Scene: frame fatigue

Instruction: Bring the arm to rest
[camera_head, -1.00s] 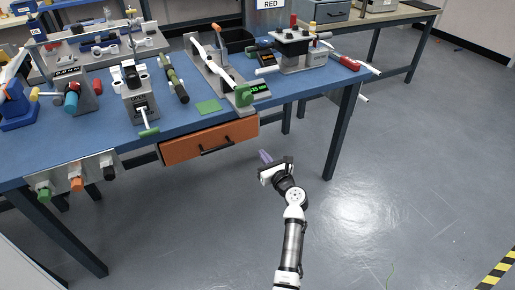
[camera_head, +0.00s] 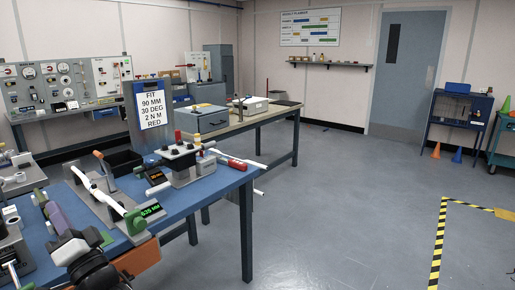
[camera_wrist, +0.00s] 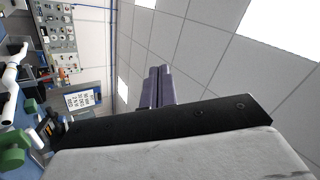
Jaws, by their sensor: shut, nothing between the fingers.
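My gripper's purple-grey fingers (camera_head: 57,218) point upward at the lower left of the head view, in front of the blue workbench (camera_head: 190,198). Its pale body and my dark wrist show just below them. In the wrist view the two fingers (camera_wrist: 157,88) lie side by side, shut and empty, against the ceiling. Most of my arm is out of the picture at the bottom left.
An orange drawer (camera_head: 138,258) sits under the bench edge. Open grey floor (camera_head: 350,225) lies to the right.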

